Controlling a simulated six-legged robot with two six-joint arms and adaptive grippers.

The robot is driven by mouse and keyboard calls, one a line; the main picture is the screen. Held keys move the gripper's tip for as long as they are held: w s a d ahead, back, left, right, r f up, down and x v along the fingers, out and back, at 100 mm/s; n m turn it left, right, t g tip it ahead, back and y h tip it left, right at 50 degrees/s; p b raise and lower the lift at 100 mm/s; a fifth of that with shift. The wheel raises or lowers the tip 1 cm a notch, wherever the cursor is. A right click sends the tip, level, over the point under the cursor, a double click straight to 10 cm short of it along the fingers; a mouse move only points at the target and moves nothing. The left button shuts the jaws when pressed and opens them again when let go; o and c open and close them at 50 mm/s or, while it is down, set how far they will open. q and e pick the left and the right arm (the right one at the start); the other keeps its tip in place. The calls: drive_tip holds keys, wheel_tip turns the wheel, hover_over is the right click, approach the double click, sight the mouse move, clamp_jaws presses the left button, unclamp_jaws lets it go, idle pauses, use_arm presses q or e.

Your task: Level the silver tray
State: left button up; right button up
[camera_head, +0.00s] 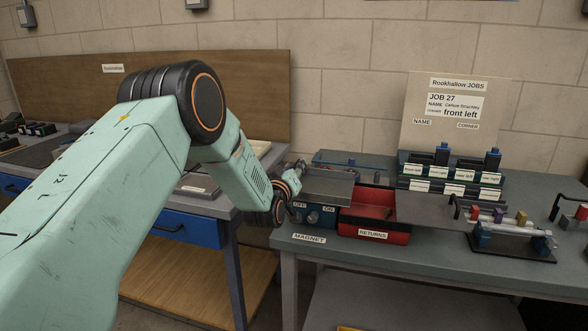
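A flat grey metal plate (330,187) that may be the silver tray shows beside my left gripper, over the magnet box and the back of the red returns bin. Whether it is level I cannot tell. A second grey sheet (430,210) lies right of the bin. My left gripper (297,172) is at the left end of the first plate, by the left edge of the right bench. Its fingers are small and partly hidden, so I cannot tell if they touch the plate or are open. My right gripper is not in view.
A magnet box (318,217) with OFF and ON labels and a red returns bin (374,228) stand at the bench front. A silver tube with coloured blocks (508,224) sits on a black base at right. Behind are labelled racks (450,173) and a job board (457,112).

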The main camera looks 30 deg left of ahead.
use_arm(q)
drive_tip(key=v, duration=1.2)
idle(0.6)
drive_tip(key=s+d+f+m+g+h, duration=0.2)
drive_tip(key=s+d+f+g, duration=0.2)
drive_tip(key=s+f, duration=0.45)
drive_tip(key=s+d+f+m+g+h, duration=0.2)
drive_tip(key=s+d+f+g, duration=0.25)
drive_tip(key=f, duration=0.75)
drive_tip(key=s+d+f+m+g+b, duration=0.1)
drive_tip(key=s+f+g, duration=0.3)
drive_tip(key=s, duration=1)
drive_tip(key=s+d+f+m+g+b, duration=0.1)
drive_tip(key=s+d+f+g, duration=0.3)
drive_tip(key=s+f, duration=0.4)
drive_tip(key=s+m+g, duration=0.1)
drive_tip(key=s, duration=0.6)
drive_tip(key=shift+s+d+f+m, duration=0.2)
drive_tip(key=shift+s+f+m, duration=0.05)
drive_tip(key=shift+s+m, duration=0.15)
drive_tip(key=shift+w, duration=0.1)
